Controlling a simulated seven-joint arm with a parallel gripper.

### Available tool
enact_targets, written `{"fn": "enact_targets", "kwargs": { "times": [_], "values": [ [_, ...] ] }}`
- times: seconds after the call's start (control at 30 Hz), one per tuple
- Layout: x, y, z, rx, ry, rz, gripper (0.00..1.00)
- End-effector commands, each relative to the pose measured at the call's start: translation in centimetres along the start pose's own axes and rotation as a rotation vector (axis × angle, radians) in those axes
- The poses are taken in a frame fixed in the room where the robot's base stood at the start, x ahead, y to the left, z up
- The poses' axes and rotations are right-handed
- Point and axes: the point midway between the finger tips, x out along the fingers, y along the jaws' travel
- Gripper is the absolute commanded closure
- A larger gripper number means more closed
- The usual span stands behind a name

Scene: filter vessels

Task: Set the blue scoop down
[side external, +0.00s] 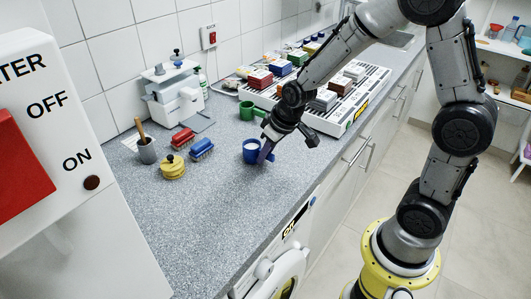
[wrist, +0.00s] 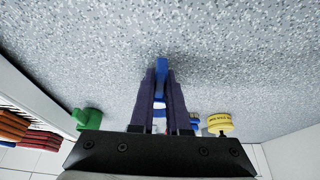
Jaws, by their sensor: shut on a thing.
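The blue scoop (side external: 250,152) is a cup shape with something white inside its top. It is upright at the counter, left of my gripper (side external: 265,158). My gripper's purple fingers point down and are shut on its blue handle, which shows between the fingertips in the wrist view (wrist: 161,66). Most of the cup is hidden behind the fingers and gripper body there. I cannot tell whether its base touches the counter.
A green mug (side external: 247,110) stands behind, near a slotted rack (side external: 345,117) with coloured boxes. The front counter (side external: 215,215) is clear.

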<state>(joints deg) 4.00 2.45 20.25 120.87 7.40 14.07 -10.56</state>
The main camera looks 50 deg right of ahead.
Motion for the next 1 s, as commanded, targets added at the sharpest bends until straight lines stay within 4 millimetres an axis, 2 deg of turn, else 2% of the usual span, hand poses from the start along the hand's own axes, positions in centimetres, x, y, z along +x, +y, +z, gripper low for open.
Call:
{"fn": "enact_targets", "kwargs": {
  "times": [0.1,0.13,0.27,0.67,0.77,1.0],
  "values": [
    [0.3,0.0,0.1,0.000,-0.001,0.000,1.00],
    [0.3,0.0,0.1,0.000,-0.001,0.000,0.81],
    [0.3,0.0,0.1,0.000,-0.001,0.000,0.57],
    [-0.3,0.0,-0.1,0.000,0.002,0.000,0.56],
    [-1.6,0.0,-0.1,0.000,0.005,0.000,0.56],
    [-6.6,0.0,-0.2,0.000,0.007,0.000,0.56]
  ]
}}
